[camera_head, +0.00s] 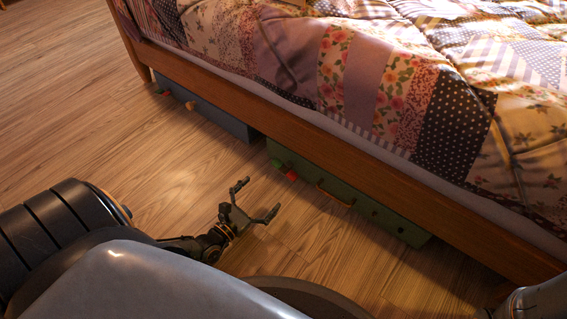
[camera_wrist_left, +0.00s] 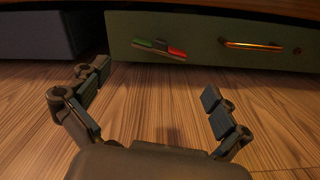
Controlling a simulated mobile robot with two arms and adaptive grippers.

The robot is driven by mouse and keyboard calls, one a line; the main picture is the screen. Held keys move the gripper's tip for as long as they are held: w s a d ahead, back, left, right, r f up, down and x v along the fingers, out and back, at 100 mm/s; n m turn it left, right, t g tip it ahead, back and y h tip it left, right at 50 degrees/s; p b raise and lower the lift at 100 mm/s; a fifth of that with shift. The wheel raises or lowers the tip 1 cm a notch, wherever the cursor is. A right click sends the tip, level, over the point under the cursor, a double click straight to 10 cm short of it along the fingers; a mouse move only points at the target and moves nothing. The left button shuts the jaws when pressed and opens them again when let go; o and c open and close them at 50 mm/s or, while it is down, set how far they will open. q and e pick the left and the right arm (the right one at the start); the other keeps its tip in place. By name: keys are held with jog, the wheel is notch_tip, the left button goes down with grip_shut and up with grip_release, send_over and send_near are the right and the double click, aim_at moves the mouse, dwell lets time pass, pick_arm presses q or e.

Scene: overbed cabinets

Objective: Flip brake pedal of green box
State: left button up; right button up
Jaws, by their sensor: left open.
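The green box (camera_head: 345,195) sits on the floor under the bed's side rail, its front facing my left arm. Its brake pedal (camera_head: 291,175) is at the left part of that front, with a green end on the left and a red end on the right. The pedal also shows in the left wrist view (camera_wrist_left: 160,48), slightly tilted, lower at the red end. My left gripper (camera_head: 259,198) is open and empty above the floor, in front of the pedal and apart from it. In the wrist view its fingers (camera_wrist_left: 157,82) are spread below the pedal. My right gripper is out of view.
The green box has an orange-brown handle (camera_wrist_left: 250,44) right of the pedal. A grey-blue box (camera_head: 205,107) stands under the bed to the left. The wooden bed rail (camera_head: 330,150) overhangs both boxes. The wooden floor (camera_head: 90,130) before them is clear.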

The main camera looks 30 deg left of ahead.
aim_at(282, 172)
pick_arm(q)
jog(key=w+b, duration=0.1)
jog(key=w, duration=0.2)
jog(key=w+b, duration=0.1)
jog(key=w, duration=0.2)
jog(key=w+b, duration=0.2)
jog(key=w, duration=0.1)
jog(key=shift+w+d+f, duration=0.15)
jog(key=shift+w+d, duration=0.05)
jog(key=shift+d, duration=0.15)
jog(key=shift+w, duration=0.45)
